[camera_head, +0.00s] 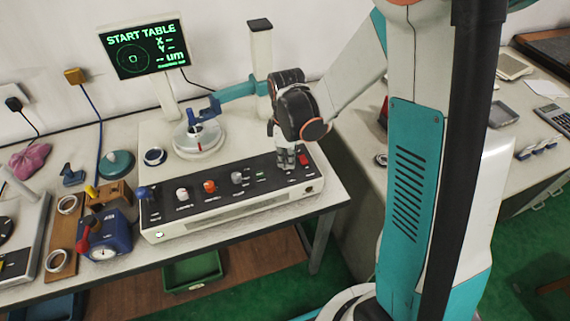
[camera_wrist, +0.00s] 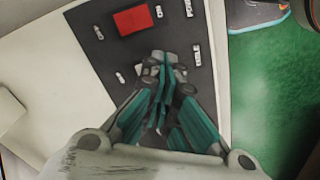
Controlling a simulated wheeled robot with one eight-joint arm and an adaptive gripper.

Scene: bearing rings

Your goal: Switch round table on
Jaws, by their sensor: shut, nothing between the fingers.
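The measuring machine has a round table (camera_head: 199,141) on its top and a dark control panel (camera_head: 217,196) along its front. The display (camera_head: 143,49) above reads "START TABLE". My gripper (camera_head: 285,166) points down at the right part of the panel. Its fingers are shut and empty, and they also show in the wrist view (camera_wrist: 168,62). A red button (camera_wrist: 134,19) lies beside the fingertips in the wrist view. Whatever is directly under the fingertips is hidden, and I cannot tell whether they touch the panel.
Several knobs, including an orange one (camera_head: 209,187), stand on the panel to the left of my gripper. A blue arm (camera_head: 237,91) reaches over the round table from a column (camera_head: 260,57). A blue dial gauge (camera_head: 104,236) and rings stand at the left.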

